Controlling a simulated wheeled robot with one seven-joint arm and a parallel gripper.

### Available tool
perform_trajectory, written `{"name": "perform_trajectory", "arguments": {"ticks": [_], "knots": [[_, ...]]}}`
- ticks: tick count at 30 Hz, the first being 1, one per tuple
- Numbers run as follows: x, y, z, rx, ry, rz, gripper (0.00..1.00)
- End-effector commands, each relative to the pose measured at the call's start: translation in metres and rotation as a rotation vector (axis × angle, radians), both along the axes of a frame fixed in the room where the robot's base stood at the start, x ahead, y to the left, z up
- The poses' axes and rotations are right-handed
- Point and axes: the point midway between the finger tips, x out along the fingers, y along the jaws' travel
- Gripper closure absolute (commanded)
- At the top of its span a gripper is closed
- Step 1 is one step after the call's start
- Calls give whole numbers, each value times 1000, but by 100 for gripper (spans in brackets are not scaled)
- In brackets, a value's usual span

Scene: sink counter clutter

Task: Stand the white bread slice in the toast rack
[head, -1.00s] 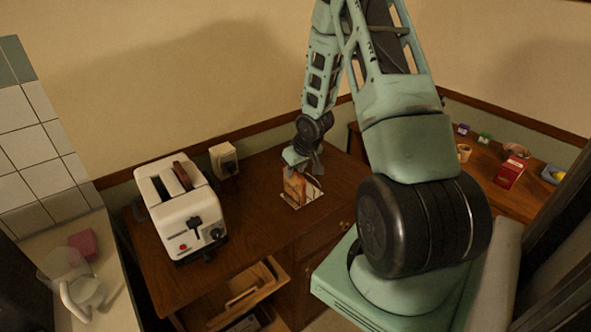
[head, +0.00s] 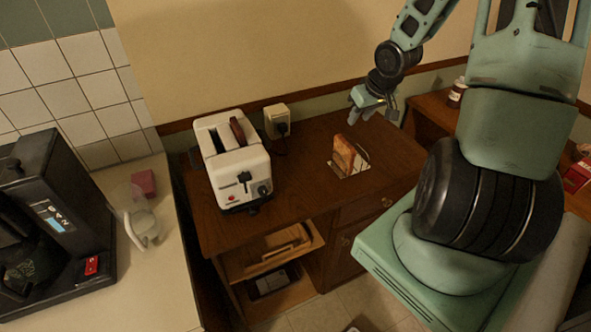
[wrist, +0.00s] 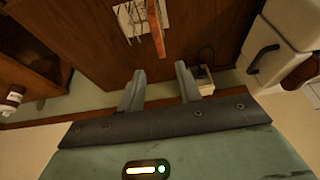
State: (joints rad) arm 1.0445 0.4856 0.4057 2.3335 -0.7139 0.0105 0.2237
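A light orange-brown bread slice (head: 345,153) stands on edge in the wire toast rack (head: 358,164) on the wooden cabinet. In the wrist view, the slice (wrist: 158,38) shows edge-on at one side of the rack (wrist: 131,17). I cannot tell which slot it is in. My gripper (head: 374,111) is up and to the right of the rack in the head view, apart from the slice. In the wrist view its fingers (wrist: 158,80) are spread with nothing between them. A darker brown slice (head: 238,132) sticks up from the cream toaster (head: 243,174).
A wall socket with a plug (head: 279,121) is behind the toaster. A black machine (head: 60,210) and a pink sponge (head: 144,183) are on the left counter. The wood between toaster and rack is clear.

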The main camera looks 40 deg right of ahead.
Motion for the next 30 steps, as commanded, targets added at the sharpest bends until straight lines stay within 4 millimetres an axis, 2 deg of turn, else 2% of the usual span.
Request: {"name": "perform_trajectory", "arguments": {"ticks": [2,5,9,14,15,17,21,25,27,30], "knots": [[7,16,4,-5,10,31,66],[18,53,14,-17,41,96,66],[26,132,33,-37,100,224,66],[11,223,55,-53,164,374,66],[3,245,59,-56,180,413,66],[-11,276,67,-58,201,471,66],[-56,343,83,-58,253,610,66],[-106,389,95,-52,299,735,66],[-131,405,100,-47,321,792,66],[-158,419,105,-40,345,850,66]]}}
